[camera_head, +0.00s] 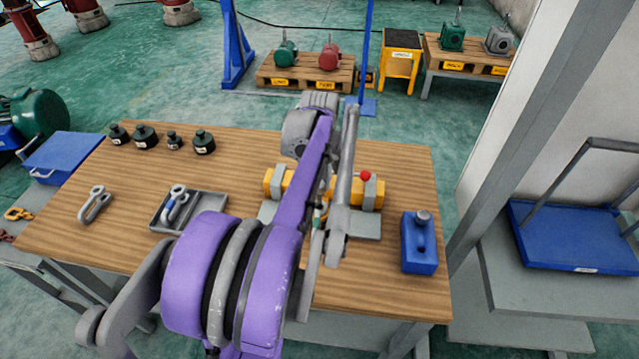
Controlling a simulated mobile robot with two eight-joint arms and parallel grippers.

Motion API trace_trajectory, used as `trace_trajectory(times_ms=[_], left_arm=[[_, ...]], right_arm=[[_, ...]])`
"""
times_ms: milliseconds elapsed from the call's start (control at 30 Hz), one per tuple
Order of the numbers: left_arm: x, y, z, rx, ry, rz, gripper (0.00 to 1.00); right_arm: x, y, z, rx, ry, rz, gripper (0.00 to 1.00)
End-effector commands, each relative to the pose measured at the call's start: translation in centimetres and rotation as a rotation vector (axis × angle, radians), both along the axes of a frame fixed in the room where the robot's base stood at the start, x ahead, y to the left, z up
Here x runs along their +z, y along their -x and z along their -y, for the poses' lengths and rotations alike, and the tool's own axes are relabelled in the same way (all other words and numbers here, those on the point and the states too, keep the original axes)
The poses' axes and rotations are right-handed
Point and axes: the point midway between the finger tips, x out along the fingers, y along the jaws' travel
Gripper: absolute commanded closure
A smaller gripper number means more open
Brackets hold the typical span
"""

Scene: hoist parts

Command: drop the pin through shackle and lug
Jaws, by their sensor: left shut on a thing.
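My purple and grey left arm reaches across the middle of the table. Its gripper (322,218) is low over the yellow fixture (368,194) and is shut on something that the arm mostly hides. I cannot make out whether that is the pin. The fixture has grey clamps and a red ball knob (365,175); its middle, where a lug could be, is hidden behind my arm. One grey shackle (95,204) lies on the table at the left. A grey tray (217,213) holds another metal shackle-like part (176,198). My right gripper is not in view.
A blue block (420,251) with a hole and a grey knob stands right of the fixture. Several dark weights (146,136) stand at the table's back left. A grey post (530,130) rises beyond the table's right edge. Wooden tabletop (255,150) is bare behind the tray.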

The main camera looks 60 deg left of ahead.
Motion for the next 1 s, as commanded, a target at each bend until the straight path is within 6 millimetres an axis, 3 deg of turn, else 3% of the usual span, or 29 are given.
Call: trace_trajectory(times_ms=[1000], left_arm=[[-3.2,0.0,0.0,0.0,0.0,0.0,1.0]], right_arm=[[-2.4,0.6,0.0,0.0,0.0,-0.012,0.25]])
